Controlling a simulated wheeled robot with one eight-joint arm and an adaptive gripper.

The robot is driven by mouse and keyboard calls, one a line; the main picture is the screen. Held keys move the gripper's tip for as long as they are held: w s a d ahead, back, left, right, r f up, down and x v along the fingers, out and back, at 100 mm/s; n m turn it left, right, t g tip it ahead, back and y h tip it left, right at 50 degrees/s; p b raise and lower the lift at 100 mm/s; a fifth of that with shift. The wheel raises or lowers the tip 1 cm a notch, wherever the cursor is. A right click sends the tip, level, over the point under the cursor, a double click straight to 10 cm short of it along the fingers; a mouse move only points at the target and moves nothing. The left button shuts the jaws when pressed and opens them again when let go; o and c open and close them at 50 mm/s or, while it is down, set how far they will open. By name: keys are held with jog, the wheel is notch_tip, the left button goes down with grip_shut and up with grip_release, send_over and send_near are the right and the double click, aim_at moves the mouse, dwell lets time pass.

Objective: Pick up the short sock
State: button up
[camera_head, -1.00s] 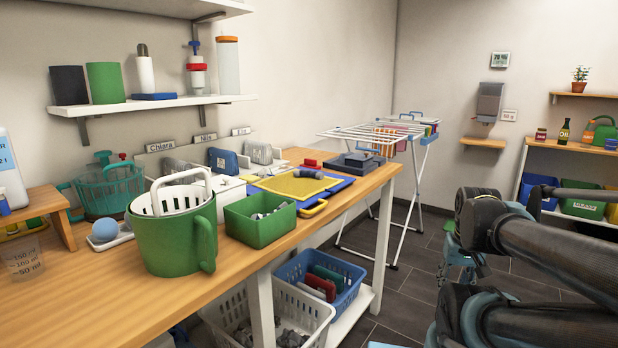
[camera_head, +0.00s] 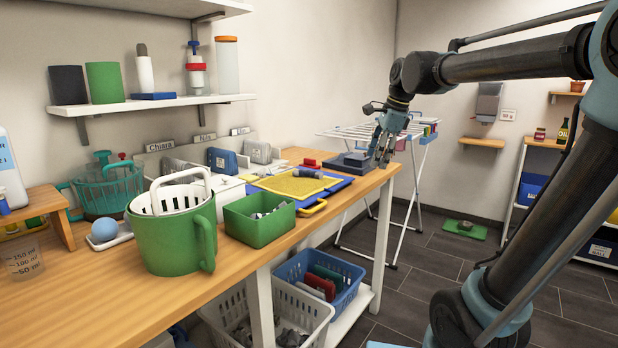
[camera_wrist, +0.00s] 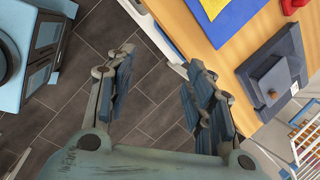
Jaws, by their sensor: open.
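My gripper (camera_head: 382,148) is open and empty, pointing down near the right end of the wooden worktop (camera_head: 340,195). In the wrist view my gripper (camera_wrist: 160,75) has its two fingers spread, with dark floor tiles between them and the worktop edge to the right. I cannot pick out the short sock for certain. Small coloured cloth-like pieces hang on the white drying rack (camera_head: 345,132), partly hidden behind my gripper. Grey, cloth-like pieces lie in the white basket (camera_head: 262,300) below the worktop, too small to tell apart.
A dark blue-grey block-like device (camera_head: 350,162) sits close to my gripper; it also shows in the wrist view (camera_wrist: 277,80). A yellow mat (camera_head: 290,186), green box (camera_head: 252,232) and green tub (camera_head: 172,242) stand on the worktop. A blue basket (camera_head: 345,297) is below. Floor is open at right.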

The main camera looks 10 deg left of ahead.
jog(key=w+a+r+m+y, duration=0.1)
jog(key=w+a+r+m, duration=0.2)
jog(key=a, duration=0.4)
jog(key=w+a+r+m, duration=0.3)
jog(key=a+r, duration=0.1)
jog(key=a, duration=0.3)
send_over(318, 172)
jog(key=s+d, duration=0.1)
jog(key=d, duration=0.1)
jog(key=shift+g, duration=0.3)
notch_tip(318, 172, down, 11)
jog(key=shift+d+f, duration=0.1)
jog(key=shift+f, duration=0.05)
jog(key=x, duration=0.3)
jog(key=shift+w+a+f, duration=0.25)
jog(key=shift+w+a, duration=0.05)
jog(key=shift+w, duration=0.1)
jog(key=shift+a+f, duration=0.2)
jog(key=shift+f, duration=0.45)
jog(key=c, duration=0.8)
